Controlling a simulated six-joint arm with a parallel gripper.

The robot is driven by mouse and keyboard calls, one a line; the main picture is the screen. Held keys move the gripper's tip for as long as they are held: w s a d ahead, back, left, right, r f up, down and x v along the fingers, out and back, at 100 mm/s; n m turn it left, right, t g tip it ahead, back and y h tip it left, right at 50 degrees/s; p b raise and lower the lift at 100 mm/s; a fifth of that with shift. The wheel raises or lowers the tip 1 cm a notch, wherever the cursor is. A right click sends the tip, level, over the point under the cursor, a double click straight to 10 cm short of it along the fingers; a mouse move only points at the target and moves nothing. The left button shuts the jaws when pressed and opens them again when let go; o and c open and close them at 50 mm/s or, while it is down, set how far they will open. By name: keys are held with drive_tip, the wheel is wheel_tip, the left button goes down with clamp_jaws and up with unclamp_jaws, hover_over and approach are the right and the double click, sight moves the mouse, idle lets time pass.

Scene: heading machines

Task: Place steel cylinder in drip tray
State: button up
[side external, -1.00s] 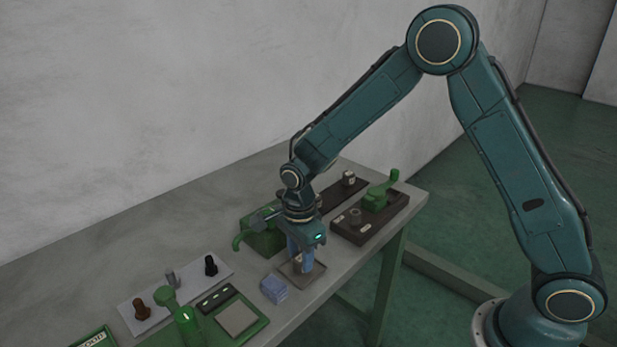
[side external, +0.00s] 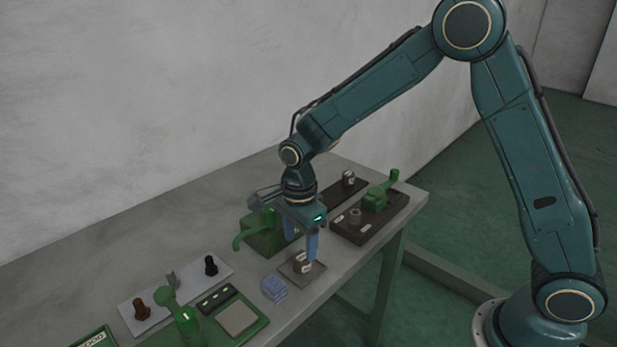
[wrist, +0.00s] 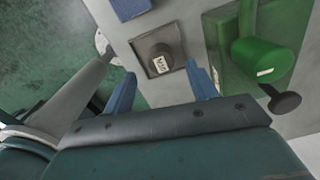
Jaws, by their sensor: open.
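The steel cylinder (side external: 302,262) stands upright in the drip tray (side external: 314,276), a small flat square tray near the table's front edge. In the wrist view the cylinder (wrist: 161,58) carries a white label and sits inside the tray's rim (wrist: 141,67). My gripper (side external: 300,250) is above the tray, its blue fingers spread apart with nothing between them. In the wrist view the open fingertips (wrist: 158,80) are on either side, and the cylinder shows beyond them, apart from both.
A blue block or stack (side external: 273,288) lies left of the tray. A green machine with a handle (side external: 262,236) stands behind it. A dark base with a green lever (side external: 376,200) is to the right. A grey panel with several pegs (side external: 175,290) is at the left.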

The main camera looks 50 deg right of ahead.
sight(304, 258)
wheel_tip(304, 258, up, 8)
idle(0.4)
idle(0.5)
drive_tip(key=s+d+r+n+t, duration=0.3)
drive_tip(key=s+d+r+n, duration=0.3)
drive_tip(key=s+r+n, duration=0.4)
drive_tip(key=s+d+r+n+t, duration=0.1)
drive_tip(key=s+d+n+t, duration=0.1)
drive_tip(key=s+n, duration=0.7)
drive_tip(key=s+d, duration=0.1)
drive_tip(key=s, duration=0.4)
drive_tip(key=shift+s+d+r+n+t, duration=0.15)
drive_tip(key=shift+s+r+n+t, duration=0.15)
drive_tip(key=shift+s+n, duration=0.1)
drive_tip(key=shift+w, duration=0.1)
drive_tip(key=shift+c, duration=0.3)
